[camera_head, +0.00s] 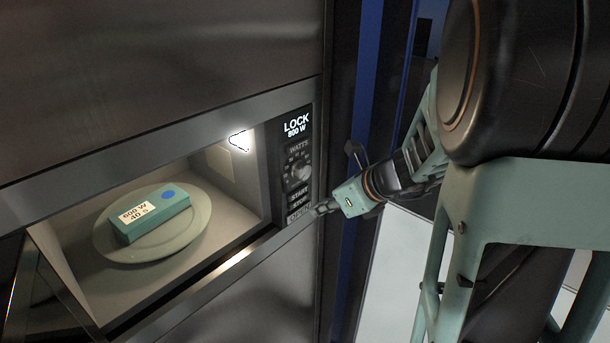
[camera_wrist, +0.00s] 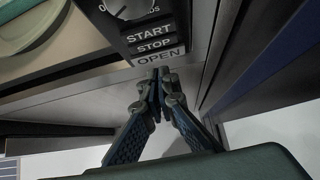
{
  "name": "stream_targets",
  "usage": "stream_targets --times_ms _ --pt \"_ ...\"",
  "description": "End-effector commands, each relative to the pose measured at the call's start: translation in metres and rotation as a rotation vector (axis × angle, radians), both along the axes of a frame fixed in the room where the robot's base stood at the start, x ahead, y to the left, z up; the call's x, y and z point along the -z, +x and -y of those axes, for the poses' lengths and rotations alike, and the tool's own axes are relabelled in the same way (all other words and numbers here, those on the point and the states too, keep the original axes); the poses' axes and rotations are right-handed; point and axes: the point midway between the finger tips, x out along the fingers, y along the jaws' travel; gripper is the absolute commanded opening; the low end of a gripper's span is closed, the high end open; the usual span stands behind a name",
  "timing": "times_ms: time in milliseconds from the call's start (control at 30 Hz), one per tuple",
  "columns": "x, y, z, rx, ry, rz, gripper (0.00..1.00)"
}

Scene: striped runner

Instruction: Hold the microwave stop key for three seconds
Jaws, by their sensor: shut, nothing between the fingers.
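The microwave's control panel (camera_head: 297,165) shows a lit display reading LOCK and 800 W, with a dial (camera_head: 298,172) below it. Under the dial are the START key (camera_wrist: 149,33), the STOP key (camera_wrist: 154,45) and the OPEN key (camera_wrist: 160,57), stacked top to bottom. My gripper (camera_head: 317,210) is at the panel's lower right, beside the OPEN key. In the wrist view its closed, empty fingertips (camera_wrist: 160,72) lie just below the OPEN key, with the STOP key one row farther up. I cannot tell whether the tips touch the panel.
The lit microwave cavity shows a pale plate (camera_head: 196,230) bearing a teal box (camera_head: 172,217) with a label reading 600 W, 40 s and a blue dot. A dark blue upright panel (camera_head: 365,120) stands right of the microwave, close to my arm. A grey ledge lies below the panel.

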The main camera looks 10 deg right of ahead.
Motion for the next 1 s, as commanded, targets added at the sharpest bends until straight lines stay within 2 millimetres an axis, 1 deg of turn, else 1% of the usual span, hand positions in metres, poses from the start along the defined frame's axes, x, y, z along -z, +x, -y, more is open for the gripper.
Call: stream_targets --times_ms 33,100,233,367,667,867,1000 --pt "-0.004 0.008 -0.006 -0.005 -0.002 0.003 0.0" --pt "-0.004 0.015 -0.011 -0.003 -0.001 0.003 0.0" --pt "-0.004 0.024 -0.017 -0.001 -0.001 0.003 0.0" --pt "-0.004 0.027 -0.019 0.001 -0.001 0.005 0.0" --pt "-0.004 0.028 -0.019 0.0 -0.001 0.004 0.0" --pt "-0.004 0.041 -0.03 -0.001 0.001 0.003 0.0" --pt "-0.005 0.042 -0.031 -0.002 0.003 0.005 0.0"
